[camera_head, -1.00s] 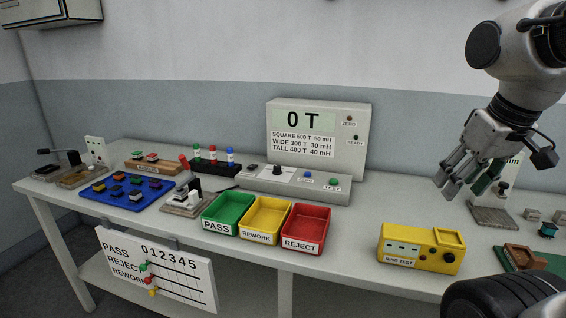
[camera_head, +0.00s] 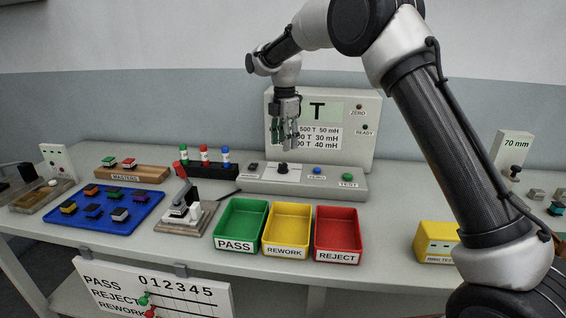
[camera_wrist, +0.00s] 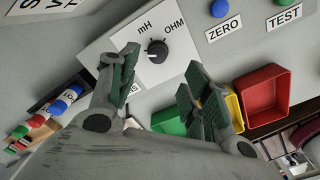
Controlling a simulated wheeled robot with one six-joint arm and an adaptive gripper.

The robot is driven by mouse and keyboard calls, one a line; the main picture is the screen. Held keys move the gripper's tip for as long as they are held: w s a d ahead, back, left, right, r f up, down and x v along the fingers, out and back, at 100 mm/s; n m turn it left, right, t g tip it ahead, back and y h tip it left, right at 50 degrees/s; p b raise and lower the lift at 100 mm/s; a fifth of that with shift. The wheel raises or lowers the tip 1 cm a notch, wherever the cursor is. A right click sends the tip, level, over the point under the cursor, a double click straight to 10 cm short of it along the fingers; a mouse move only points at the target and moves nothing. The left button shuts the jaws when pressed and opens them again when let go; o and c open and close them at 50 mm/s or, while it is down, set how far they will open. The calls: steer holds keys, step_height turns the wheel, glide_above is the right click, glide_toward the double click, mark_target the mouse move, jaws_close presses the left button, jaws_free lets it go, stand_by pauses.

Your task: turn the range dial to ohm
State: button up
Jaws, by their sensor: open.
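The range dial (camera_wrist: 158,50) is a small black knob on a white plate, with a light pointer mark toward the mH label (camera_wrist: 145,28). The OHM label (camera_wrist: 175,24) is to the right of mH. A third label (camera_wrist: 132,122) is partly hidden by a finger. In the head view the dial (camera_head: 283,168) sits on the grey meter base. My gripper (camera_head: 286,142) hangs above it, apart from it. In the wrist view my gripper (camera_wrist: 163,65) is open and empty, its fingers on either side of the dial in the picture.
The meter display (camera_head: 360,150) stands behind, partly covered by my gripper. The blue ZERO button (camera_wrist: 220,8) and green TEST button (camera_head: 347,177) are to the dial's right. Green (camera_head: 219,222), yellow (camera_head: 268,228) and red (camera_head: 317,238) bins stand in front.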

mark_target(283, 164)
steer(key=f, duration=0.8)
steer(key=shift+w+a+f, duration=0.1)
steer(key=shift+a, duration=0.1)
steer(key=c, duration=1)
